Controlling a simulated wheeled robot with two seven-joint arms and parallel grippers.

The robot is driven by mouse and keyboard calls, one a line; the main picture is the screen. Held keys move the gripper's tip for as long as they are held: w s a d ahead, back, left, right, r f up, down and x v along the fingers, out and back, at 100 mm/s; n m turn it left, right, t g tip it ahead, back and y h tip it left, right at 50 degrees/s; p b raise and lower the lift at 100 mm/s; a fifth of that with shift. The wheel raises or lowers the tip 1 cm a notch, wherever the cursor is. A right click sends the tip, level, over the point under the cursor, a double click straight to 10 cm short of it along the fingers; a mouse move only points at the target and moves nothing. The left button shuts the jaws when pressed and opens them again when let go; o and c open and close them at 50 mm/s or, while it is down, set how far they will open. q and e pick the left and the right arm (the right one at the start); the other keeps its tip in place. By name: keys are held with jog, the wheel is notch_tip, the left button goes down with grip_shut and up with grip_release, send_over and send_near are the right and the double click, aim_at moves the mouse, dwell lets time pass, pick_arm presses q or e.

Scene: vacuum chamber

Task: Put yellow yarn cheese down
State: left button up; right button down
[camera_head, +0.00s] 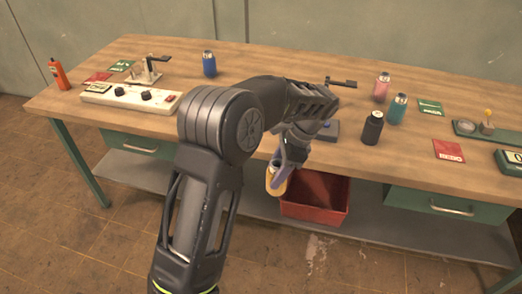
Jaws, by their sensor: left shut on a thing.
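My left arm reaches in from the bottom, and its gripper (279,177) hangs in front of the workbench's front edge, pointing down. It is shut on the yellow yarn cheese (275,188), a small yellow cylinder partly hidden by the gripper. The yarn cheese is below bench-top height in the picture, at the left side of an open red bin (322,213). I cannot tell whether it touches the bin. My right gripper is not in view.
The wooden workbench (270,65) carries a blue bottle (209,65), a pink bottle (381,88), a teal bottle (397,109) and a black bottle (372,128). A white control box (130,97) is at left, an orange bottle (59,75) at the far left. Green drawers (450,205) hang below.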

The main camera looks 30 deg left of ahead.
pick_arm(q)
jog(key=s+d+f+n+g+h, duration=0.1)
jog(key=s+d+f+n+h, duration=0.1)
jog(key=d+f+n, duration=0.8)
notch_tip(320, 180, down, 4)
jog(key=shift+r+n+g+h, duration=0.3)
jog(key=shift+g+h, duration=0.1)
jog(key=shift+h, duration=0.4)
jog(key=shift+d, duration=0.1)
